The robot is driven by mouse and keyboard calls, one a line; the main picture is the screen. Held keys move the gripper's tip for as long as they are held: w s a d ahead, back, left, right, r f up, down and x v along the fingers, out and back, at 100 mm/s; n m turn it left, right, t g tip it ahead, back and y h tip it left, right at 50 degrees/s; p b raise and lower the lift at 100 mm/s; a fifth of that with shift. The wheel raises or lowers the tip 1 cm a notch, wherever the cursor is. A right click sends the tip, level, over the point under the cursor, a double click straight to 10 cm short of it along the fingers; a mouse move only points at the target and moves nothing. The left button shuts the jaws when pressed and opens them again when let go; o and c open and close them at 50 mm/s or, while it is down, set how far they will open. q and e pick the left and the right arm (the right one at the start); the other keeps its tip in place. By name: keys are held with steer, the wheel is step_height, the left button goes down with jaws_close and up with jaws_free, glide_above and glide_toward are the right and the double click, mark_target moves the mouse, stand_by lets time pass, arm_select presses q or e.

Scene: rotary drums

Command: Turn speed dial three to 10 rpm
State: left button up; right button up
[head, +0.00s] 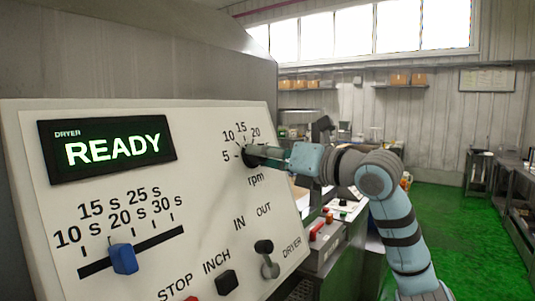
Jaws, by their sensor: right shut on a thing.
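The speed dial (248,161) is a dark knob on the upper right of the slanted white control panel (200,215). Marks 5, 10, 15 and 20 run around it, with "rpm" below. My right gripper (256,153) reaches in from the right and is shut on the dial. Its fingers cover much of the knob, so I cannot read which mark it points to. No number three shows by the dial. My left gripper is not in view.
A lit "READY" dryer display (112,149) is at the panel's upper left. Below are a blue slider (124,259), a black INCH button (227,283) and an IN/OUT lever (267,258). Another control box (325,238) stands behind. Green floor is open at the right.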

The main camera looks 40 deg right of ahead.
mark_target(264, 158)
steer(key=shift+r, duration=0.2)
steer(key=o, duration=1.1)
steer(key=shift+o, duration=0.2)
steer(key=shift+w+a+f, duration=0.15)
steer(key=shift+w, duration=0.15)
step_height(264, 158, up, 10)
steer(key=shift+a, duration=0.15)
steer(key=shift+d, duration=0.25)
steer(key=shift+a+f, duration=0.1)
steer(key=shift+a, duration=0.05)
